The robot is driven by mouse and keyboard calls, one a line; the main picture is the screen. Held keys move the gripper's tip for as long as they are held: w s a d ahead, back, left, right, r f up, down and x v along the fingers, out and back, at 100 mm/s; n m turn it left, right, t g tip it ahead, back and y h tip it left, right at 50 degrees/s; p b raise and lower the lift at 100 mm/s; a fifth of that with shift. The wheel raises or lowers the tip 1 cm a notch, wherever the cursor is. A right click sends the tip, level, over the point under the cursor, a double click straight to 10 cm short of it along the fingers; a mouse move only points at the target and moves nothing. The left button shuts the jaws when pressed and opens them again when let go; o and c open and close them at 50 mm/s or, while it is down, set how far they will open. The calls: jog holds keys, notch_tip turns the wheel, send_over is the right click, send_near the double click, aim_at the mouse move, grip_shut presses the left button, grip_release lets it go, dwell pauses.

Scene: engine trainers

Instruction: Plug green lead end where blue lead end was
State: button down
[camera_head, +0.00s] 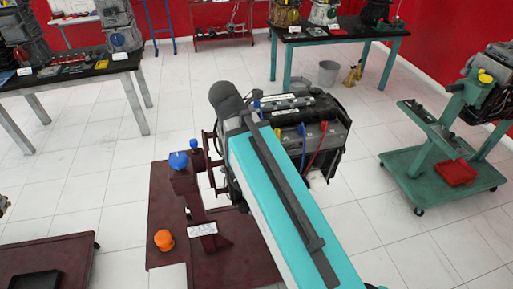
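The engine (338,137) stands at the middle of the view, partly covered by my teal arm. A blue lead (303,136) shows on its near side, to the right of my arm. A small blue part (257,105) shows at its upper left; I cannot tell whether it is a lead end. I cannot make out a green lead or any free socket. My gripper is not visible; my arm and its dark far joint may hide it.
A red lead (318,150) hangs beside the blue one. A green trolley (440,190) stands right. Benches line the back. White floor lies between them.

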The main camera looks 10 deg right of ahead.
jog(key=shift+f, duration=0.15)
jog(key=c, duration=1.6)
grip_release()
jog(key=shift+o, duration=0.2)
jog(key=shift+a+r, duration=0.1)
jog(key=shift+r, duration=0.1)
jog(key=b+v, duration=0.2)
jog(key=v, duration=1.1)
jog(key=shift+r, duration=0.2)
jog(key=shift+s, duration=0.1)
